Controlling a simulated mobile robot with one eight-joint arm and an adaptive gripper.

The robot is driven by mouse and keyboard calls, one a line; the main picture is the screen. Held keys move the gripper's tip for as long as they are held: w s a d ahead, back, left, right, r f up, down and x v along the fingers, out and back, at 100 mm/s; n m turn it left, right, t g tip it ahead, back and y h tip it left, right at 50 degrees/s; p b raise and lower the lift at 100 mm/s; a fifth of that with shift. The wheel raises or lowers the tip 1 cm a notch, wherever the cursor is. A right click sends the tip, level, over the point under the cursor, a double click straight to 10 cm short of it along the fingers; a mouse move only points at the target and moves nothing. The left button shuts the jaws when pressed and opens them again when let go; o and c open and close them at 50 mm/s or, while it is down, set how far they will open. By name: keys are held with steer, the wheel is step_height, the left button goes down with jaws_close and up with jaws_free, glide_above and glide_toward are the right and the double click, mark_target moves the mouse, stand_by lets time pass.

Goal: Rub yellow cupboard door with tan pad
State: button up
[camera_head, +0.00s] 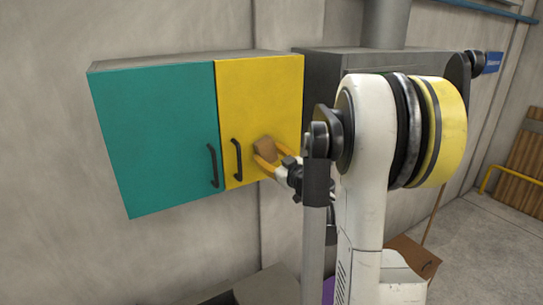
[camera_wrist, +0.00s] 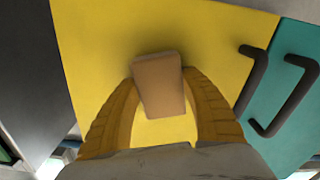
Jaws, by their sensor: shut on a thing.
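The yellow cupboard door (camera_head: 262,97) is the right door of a wall cupboard and is closed. It has a black handle (camera_head: 238,160) at its lower left; in the wrist view the yellow door (camera_wrist: 100,40) fills the middle, with its handle (camera_wrist: 252,75) to the right. My gripper (camera_head: 264,158) has yellow fingers shut on the tan pad (camera_head: 266,147), in front of the door's lower right part. In the wrist view the tan pad (camera_wrist: 158,84) sits between both fingertips, slightly tilted. Whether the pad touches the door I cannot tell.
A teal door (camera_head: 155,130) with its own black handle (camera_head: 212,166) is left of the yellow one. A dark grey hood (camera_head: 325,62) stands close on the right. A brown box (camera_head: 415,255) is low at the right.

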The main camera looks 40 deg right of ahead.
steer(key=shift+w+a, duration=0.2)
steer(key=shift+a, duration=0.5)
steer(key=shift+w+a, duration=0.2)
steer(key=shift+a, duration=0.5)
steer(key=shift+b+v, duration=0.55)
steer(key=shift+v, duration=2.3)
steer(key=shift+s, duration=0.1)
steer(key=v, duration=0.2)
steer(key=shift+s, duration=0.4)
